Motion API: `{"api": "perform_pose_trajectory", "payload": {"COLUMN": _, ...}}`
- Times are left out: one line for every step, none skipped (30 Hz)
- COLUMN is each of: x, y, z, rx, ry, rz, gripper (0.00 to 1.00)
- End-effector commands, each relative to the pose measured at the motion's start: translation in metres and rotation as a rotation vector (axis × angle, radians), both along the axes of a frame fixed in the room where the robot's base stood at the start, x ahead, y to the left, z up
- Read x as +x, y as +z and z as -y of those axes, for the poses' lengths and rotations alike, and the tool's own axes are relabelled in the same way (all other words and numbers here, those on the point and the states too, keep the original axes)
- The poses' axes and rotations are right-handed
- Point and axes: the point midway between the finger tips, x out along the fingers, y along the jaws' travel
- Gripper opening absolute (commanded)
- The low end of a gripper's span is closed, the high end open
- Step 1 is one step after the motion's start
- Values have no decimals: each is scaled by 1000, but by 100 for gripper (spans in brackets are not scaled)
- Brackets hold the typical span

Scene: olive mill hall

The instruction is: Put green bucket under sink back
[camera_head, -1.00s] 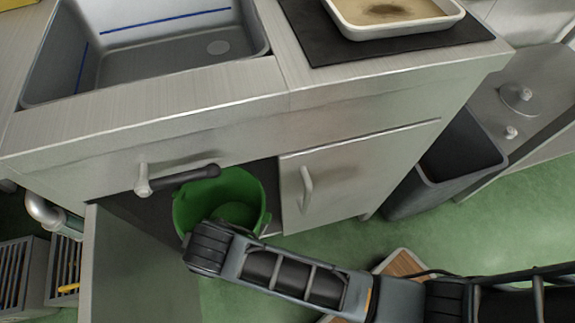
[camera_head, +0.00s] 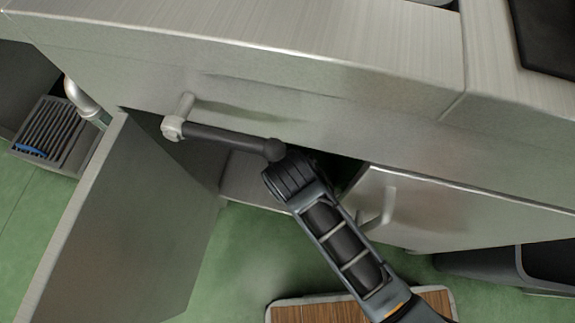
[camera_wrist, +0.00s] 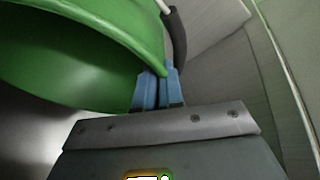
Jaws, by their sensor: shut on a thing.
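The green bucket (camera_wrist: 85,45) fills the upper left of the wrist view. My gripper (camera_wrist: 158,88) has its blue fingers shut at the bucket's edge; the exact grip on the rim is hard to make out. A dark handle sleeve (camera_wrist: 177,40) shows beside the bucket. The left cabinet door (camera_head: 145,215) stands open. The sink basin is out of the head view.
The right cabinet door (camera_head: 450,210) is beside my arm. A wooden-topped board (camera_head: 320,312) lies on the green floor. A slatted crate (camera_head: 50,130) is at left.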

Motion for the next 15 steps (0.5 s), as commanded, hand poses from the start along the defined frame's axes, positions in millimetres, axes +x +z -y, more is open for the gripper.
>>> {"api": "perform_pose_trajectory", "payload": {"x": 0, "y": -10, "z": 0, "rx": 0, "ry": 1, "rz": 0, "gripper": 0}}
{"api": "perform_pose_trajectory", "payload": {"x": 0, "y": -13, "z": -1, "rx": 0, "ry": 2, "rz": 1, "gripper": 0}}
{"api": "perform_pose_trajectory", "payload": {"x": 0, "y": -16, "z": -1, "rx": 0, "ry": 2, "rz": 2, "gripper": 0}}
{"api": "perform_pose_trajectory", "payload": {"x": 0, "y": -17, "z": -1, "rx": 0, "ry": 2, "rz": 2, "gripper": 0}}
{"api": "perform_pose_trajectory", "payload": {"x": 0, "y": -18, "z": -1, "rx": 0, "ry": 2, "rz": 2, "gripper": 0}}
{"api": "perform_pose_trajectory", "payload": {"x": 0, "y": -21, "z": -1, "rx": 0, "ry": 2, "rz": 2, "gripper": 0}}
{"api": "perform_pose_trajectory", "payload": {"x": 0, "y": -23, "z": -1, "rx": 0, "ry": 2, "rz": 2, "gripper": 0}}
{"api": "perform_pose_trajectory", "payload": {"x": 0, "y": -26, "z": -1, "rx": 0, "ry": 2, "rz": 2, "gripper": 0}}
{"api": "perform_pose_trajectory", "payload": {"x": 0, "y": -31, "z": -1, "rx": 0, "ry": 2, "rz": 1, "gripper": 0}}
{"api": "perform_pose_trajectory", "payload": {"x": 0, "y": -35, "z": -1, "rx": 0, "ry": 2, "rz": 1, "gripper": 0}}
{"api": "perform_pose_trajectory", "payload": {"x": 0, "y": -40, "z": -1, "rx": 0, "ry": 2, "rz": 1, "gripper": 0}}
{"api": "perform_pose_trajectory", "payload": {"x": 0, "y": -46, "z": -1, "rx": -1, "ry": 3, "rz": 1, "gripper": 0}}
{"api": "perform_pose_trajectory", "payload": {"x": 0, "y": -50, "z": 0, "rx": 0, "ry": 2, "rz": 1, "gripper": 0}}
{"api": "perform_pose_trajectory", "payload": {"x": 0, "y": -53, "z": 0, "rx": 0, "ry": 2, "rz": 1, "gripper": 0}}
{"api": "perform_pose_trajectory", "payload": {"x": 0, "y": -56, "z": 0, "rx": 0, "ry": 2, "rz": 1, "gripper": 0}}
